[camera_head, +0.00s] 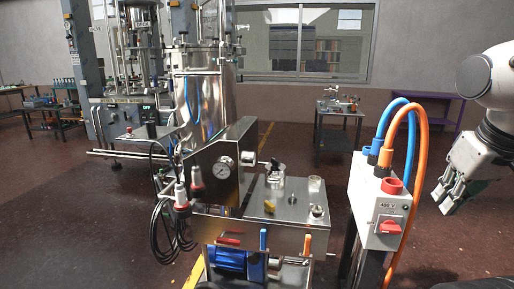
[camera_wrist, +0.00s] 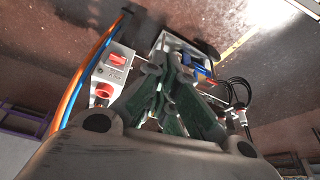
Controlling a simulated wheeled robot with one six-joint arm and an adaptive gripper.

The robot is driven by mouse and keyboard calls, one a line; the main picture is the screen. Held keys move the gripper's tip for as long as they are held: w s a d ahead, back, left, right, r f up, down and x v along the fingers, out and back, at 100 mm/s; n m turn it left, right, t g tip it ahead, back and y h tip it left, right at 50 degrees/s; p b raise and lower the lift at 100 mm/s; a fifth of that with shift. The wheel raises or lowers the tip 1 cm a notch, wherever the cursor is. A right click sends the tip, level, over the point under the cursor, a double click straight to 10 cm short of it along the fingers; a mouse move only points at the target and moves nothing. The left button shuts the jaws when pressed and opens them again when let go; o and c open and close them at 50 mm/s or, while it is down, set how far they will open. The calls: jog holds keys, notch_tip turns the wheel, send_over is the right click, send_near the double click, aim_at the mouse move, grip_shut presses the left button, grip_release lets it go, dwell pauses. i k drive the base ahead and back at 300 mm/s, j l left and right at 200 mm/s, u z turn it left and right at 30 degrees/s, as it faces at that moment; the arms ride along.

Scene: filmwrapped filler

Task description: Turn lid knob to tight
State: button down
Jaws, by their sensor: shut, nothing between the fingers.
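The steel machine (camera_head: 285,236) stands at the centre of the head view. Its flat top carries a black-handled part (camera_head: 274,166), a clear glass cylinder (camera_head: 316,187), a small yellow piece (camera_head: 269,207) and a round metal fitting (camera_head: 318,212). I cannot tell which of these, if any, is the lid knob, or how tight it is. A tall steel vessel (camera_head: 203,95) stands behind. My gripper (camera_head: 446,200) is at the right, apart from the machine and beyond the power box. Its fingers in the wrist view (camera_wrist: 172,62) are together and empty.
The grey power box (camera_head: 372,215) with a red switch and blue and orange cables (camera_head: 421,150) stands between my gripper and the machine. A pressure gauge (camera_head: 222,168) and black coiled cable (camera_head: 166,225) are on the machine's left. Open floor lies behind.

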aim_at(275, 163)
jog(key=i, duration=0.75)
jog(key=i+j, duration=0.3)
jog(key=j, duration=0.15)
jog(key=i+j+u, duration=0.1)
jog(key=i+j, duration=0.15)
jog(key=j, duration=0.15)
jog(key=i+j, duration=0.3)
jog(key=j, duration=0.15)
jog(key=u, duration=0.05)
